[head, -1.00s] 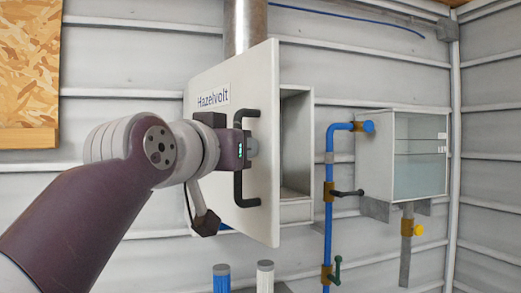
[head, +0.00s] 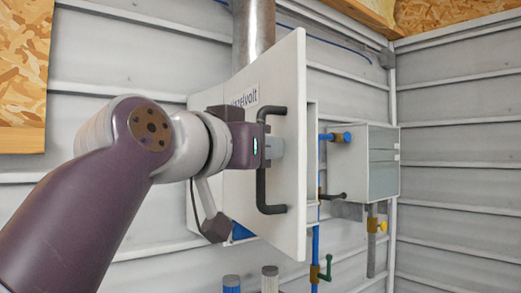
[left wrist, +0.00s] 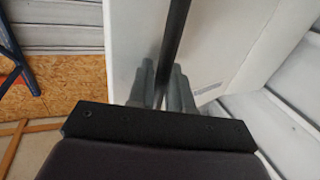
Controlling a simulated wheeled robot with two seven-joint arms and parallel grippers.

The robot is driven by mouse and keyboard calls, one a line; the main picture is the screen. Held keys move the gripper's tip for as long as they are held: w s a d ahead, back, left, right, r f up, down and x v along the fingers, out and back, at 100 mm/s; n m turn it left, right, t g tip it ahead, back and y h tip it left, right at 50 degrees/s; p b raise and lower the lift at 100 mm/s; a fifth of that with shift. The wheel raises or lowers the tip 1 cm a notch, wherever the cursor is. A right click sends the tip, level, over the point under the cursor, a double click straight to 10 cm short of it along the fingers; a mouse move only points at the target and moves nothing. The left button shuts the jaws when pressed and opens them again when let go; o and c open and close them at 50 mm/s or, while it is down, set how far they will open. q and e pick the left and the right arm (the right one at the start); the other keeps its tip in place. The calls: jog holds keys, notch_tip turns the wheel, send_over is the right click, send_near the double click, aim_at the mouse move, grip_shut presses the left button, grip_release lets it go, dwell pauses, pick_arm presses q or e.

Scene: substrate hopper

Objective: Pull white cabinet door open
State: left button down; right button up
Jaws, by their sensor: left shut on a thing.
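The white cabinet door (head: 289,190) carries a "Hazelvolt" label and stands swung partly open from the white cabinet on the wall. A black bar handle (head: 262,188) is fixed near its free edge. My left gripper (head: 275,148) is shut on the handle at its upper part. In the left wrist view, the grey fingers (left wrist: 166,88) lie on both sides of the black handle bar (left wrist: 175,38), with the white door (left wrist: 135,40) behind. My left arm covers part of the door and cabinet. My right gripper is not in view.
A blue pipe with a black valve lever (head: 333,196) and a green valve lever (head: 326,268) runs right of the door. A clear-fronted white box (head: 362,165) hangs further right. Two capped cylinders stand below the door, including a white one (head: 270,280).

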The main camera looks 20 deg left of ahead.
pick_arm(q)
jog(key=shift+d+r, duration=0.2)
jog(key=c, duration=1.2)
grip_release()
jog(key=shift+c, duration=0.2)
jog(key=shift+a+f, duration=0.1)
jog(key=shift+s+a+f, duration=0.1)
jog(key=shift+s+f, duration=0.05)
jog(key=shift+s, duration=0.15)
jog(key=p+v, duration=0.2)
jog(key=v, duration=0.5)
jog(key=shift+w, duration=0.1)
